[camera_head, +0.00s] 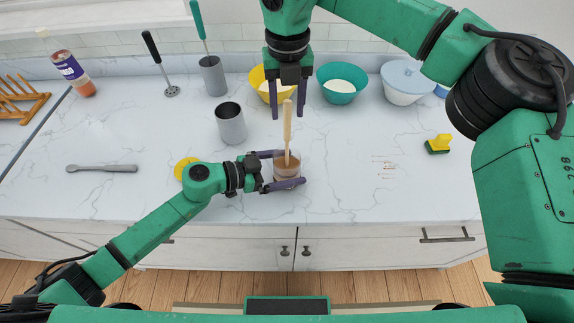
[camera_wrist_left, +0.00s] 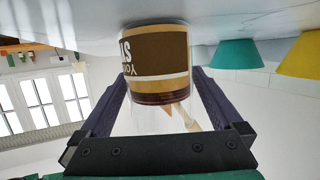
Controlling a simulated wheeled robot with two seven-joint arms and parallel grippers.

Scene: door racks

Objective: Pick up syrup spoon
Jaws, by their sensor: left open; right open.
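The syrup spoon (camera_head: 288,125) has a pale wooden handle and stands nearly upright in a clear jar (camera_head: 281,171) of brown syrup. In the left wrist view the jar (camera_wrist_left: 155,55) appears upside down with a brown label, and the spoon (camera_wrist_left: 188,118) shows through its mouth. My left gripper (camera_head: 296,169) is open, with a finger on either side of the jar; whether the fingers touch it I cannot tell. My right gripper (camera_head: 287,116) points down and is open, its fingers to the left and right of the upper handle in the head view.
A grey metal cup (camera_head: 231,125) and yellow disc (camera_head: 184,166) are left of the jar. Behind stand a yellow bowl (camera_head: 257,79), teal bowl (camera_head: 341,93) and lidded bowl (camera_head: 405,88). A sponge (camera_head: 438,144) lies right. The front right counter is mostly clear.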

